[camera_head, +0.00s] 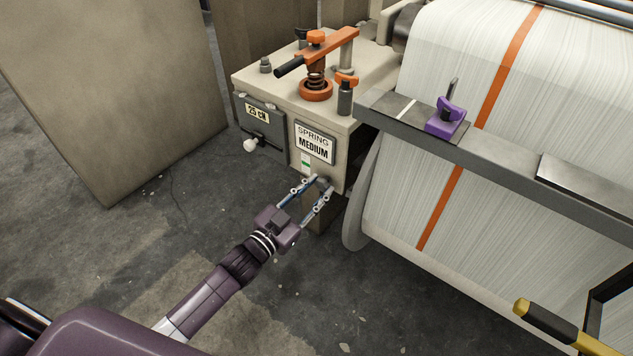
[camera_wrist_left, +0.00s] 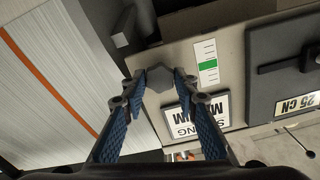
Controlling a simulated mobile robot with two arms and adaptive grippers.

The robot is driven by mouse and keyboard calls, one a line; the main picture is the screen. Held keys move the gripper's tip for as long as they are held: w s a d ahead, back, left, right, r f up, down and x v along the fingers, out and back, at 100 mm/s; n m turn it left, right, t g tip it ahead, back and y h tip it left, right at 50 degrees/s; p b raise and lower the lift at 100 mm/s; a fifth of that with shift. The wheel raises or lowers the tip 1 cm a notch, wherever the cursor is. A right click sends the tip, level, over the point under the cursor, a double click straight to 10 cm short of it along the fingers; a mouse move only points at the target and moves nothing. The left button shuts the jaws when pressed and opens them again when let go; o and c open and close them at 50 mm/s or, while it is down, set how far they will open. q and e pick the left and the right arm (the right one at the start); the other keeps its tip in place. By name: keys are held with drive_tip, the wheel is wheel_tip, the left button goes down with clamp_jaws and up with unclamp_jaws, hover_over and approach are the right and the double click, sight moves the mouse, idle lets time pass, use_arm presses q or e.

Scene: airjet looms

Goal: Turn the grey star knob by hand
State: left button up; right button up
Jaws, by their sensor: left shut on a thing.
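The grey star knob (camera_head: 323,183) sits low on the front face of the beige machine box, below the SPRING MEDIUM label. In the left wrist view the knob (camera_wrist_left: 159,79) shows as a dark grey lobed piece between the fingertips. My left gripper (camera_head: 319,184) reaches it from below left, its two blue-padded fingers shut on the knob from either side. In the left wrist view the gripper (camera_wrist_left: 157,82) hides parts of the knob's sides. My right gripper is in neither view.
The SPRING MEDIUM plate (camera_head: 314,144) and a green-marked scale (camera_wrist_left: 208,64) are close to the knob. A grey 25 cN cover (camera_head: 263,128) is to the left. The striped warp roll (camera_head: 480,70) and grey rail (camera_head: 500,155) stand right. Open floor lies below left.

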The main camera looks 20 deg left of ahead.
use_arm(q)
drive_tip(key=shift+r+n+p, duration=0.2)
drive_tip(key=shift+n+p, duration=0.15)
drive_tip(key=shift+n, duration=0.35)
drive_tip(key=o, duration=0.9)
drive_tip(key=shift+f, duration=0.2)
drive_tip(key=shift+o, duration=0.2)
drive_tip(key=shift+s+a, duration=0.15)
drive_tip(key=shift+s, duration=0.25)
drive_tip(key=p+v, duration=0.2)
drive_tip(key=v, duration=0.3)
drive_tip(key=shift+s, duration=0.1)
